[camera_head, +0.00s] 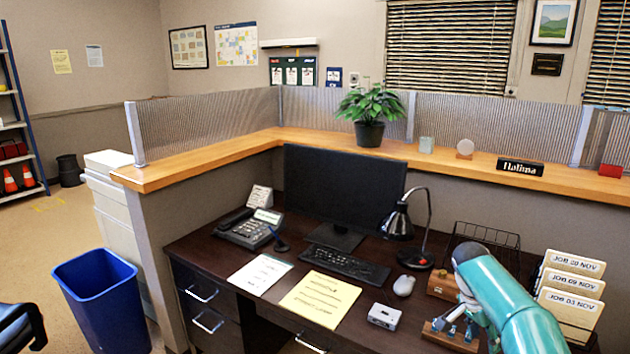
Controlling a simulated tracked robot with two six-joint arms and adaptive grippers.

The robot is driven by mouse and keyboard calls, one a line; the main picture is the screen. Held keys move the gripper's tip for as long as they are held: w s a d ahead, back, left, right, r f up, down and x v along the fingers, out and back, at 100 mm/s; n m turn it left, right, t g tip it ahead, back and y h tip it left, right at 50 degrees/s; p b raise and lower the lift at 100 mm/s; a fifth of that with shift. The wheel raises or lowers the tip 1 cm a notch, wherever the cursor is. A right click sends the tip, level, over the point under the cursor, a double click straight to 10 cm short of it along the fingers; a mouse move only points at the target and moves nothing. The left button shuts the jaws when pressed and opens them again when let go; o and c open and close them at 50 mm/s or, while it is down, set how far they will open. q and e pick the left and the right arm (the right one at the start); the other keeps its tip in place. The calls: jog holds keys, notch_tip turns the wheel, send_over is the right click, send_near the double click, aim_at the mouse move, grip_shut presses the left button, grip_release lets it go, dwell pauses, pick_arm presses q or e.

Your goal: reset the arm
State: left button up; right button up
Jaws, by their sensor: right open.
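My right arm, teal with a grey joint cap, comes in from the bottom right over the right end of the desk. My right gripper (455,325) is small and metallic in the head view, pointing down beside the arm. It is open, with nothing seen held between its fingers. A small wooden block (449,341) lies at the fingers; I cannot tell whether they touch it. My left gripper is not in view.
A blue bin (100,300) stands on the floor left.

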jog(key=s+a+f+n+g+y+p, duration=0.1)
jog(key=s+a+f+n+y, duration=0.15)
jog(key=s+a+f, duration=0.5)
jog(key=s+a+f+n+g+y, duration=0.1)
jog(key=s+a+f+n+g, duration=0.25)
jog(key=f, duration=0.75)
jog(key=s+a+f+n+t+y, duration=0.2)
jog(key=s+a, duration=0.5)
jog(key=s, duration=0.4)
jog(key=s+a+f+n+t+y, duration=0.2)
jog(key=s+a, duration=0.5)
jog(key=s, duration=0.4)
notch_tip(320, 180, down, 3)
jog(key=shift+s+a+r+n+t, duration=0.1)
jog(key=shift+s+a+n+t, duration=0.1)
jog(key=shift+n+t, duration=0.6)
